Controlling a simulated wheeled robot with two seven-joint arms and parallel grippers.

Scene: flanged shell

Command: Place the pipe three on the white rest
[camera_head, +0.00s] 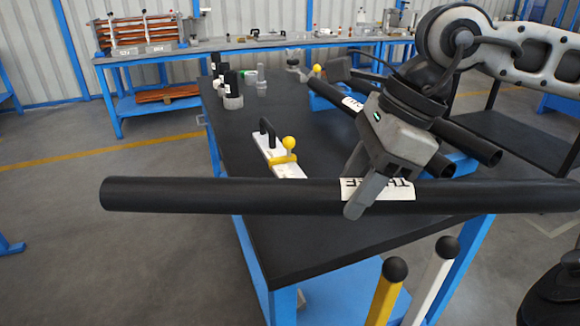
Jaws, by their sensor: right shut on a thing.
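Pipe three is a long black pipe (230,195) with a white label, whose lettering looks upside down. It lies nearly level across the view, above the table's near part, its left end beyond the table's left edge. My right gripper (362,195) is shut on it at the label. A white plate (285,169) with a black handle and a yellow knob lies on the table behind the pipe. A white post (433,280) with a black ball top stands at the near edge. I cannot tell which of these is the white rest. My left gripper is not in view.
Other black pipes (468,140) lie on blue supports (462,162) behind my gripper. A yellow post (384,298) stands left of the white post. Small black and white containers (231,88) stand at the table's far left. The dark tabletop (300,240) is bare at its near left.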

